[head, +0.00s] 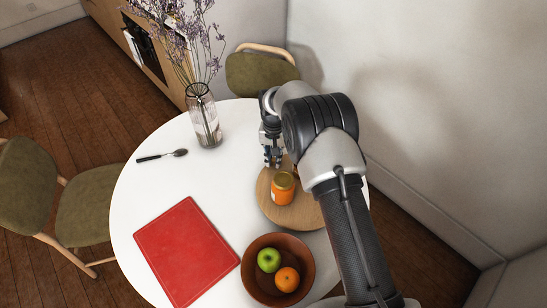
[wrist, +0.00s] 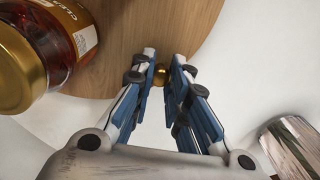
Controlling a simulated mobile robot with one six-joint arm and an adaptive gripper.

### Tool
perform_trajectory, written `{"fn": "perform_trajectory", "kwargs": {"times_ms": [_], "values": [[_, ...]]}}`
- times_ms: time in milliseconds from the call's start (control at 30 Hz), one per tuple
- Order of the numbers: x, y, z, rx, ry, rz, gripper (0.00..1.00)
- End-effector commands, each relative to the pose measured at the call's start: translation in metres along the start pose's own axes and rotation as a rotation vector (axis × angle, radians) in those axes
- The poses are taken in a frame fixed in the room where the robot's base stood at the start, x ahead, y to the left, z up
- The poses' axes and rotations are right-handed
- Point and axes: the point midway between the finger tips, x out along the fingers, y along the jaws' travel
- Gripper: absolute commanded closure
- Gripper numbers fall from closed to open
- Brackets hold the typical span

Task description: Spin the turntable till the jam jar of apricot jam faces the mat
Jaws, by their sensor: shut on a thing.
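The turntable (head: 304,217) is a round wooden board on the white table, partly hidden by my arm. A jar with a gold lid and orange contents (head: 283,190) stands on its left half. In the wrist view a gold-lidded jar (wrist: 62,38) with dark amber contents is at the upper left; its label is cut off, starting with "CLE". My gripper (head: 272,163) is at the turntable's far left edge. Its fingertips are closed on a small brass knob (wrist: 161,76) at the rim. The red mat (head: 187,250) lies flat, left of and nearer than the turntable.
A brown bowl (head: 250,283) with a green apple (head: 269,260) and an orange (head: 287,279) stands just nearer than the turntable. Table between mat and turntable is clear.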

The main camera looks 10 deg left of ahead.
Motion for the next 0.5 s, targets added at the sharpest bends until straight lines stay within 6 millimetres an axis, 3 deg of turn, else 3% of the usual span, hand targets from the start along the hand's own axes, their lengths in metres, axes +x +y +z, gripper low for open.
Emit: {"fn": "perform_trajectory", "kwargs": {"times_ms": [100, 133, 433, 500], "values": [[-0.0003, -0.0002, -0.0001, 0.000, 0.000, 0.000, 1.00], [-0.0002, -0.0002, -0.0001, 0.000, 0.000, 0.000, 0.83], [-0.0002, -0.0002, 0.0000, -0.001, 0.000, 0.000, 0.63], [-0.0001, -0.0001, 0.0000, -0.001, 0.000, 0.000, 0.63]]}}
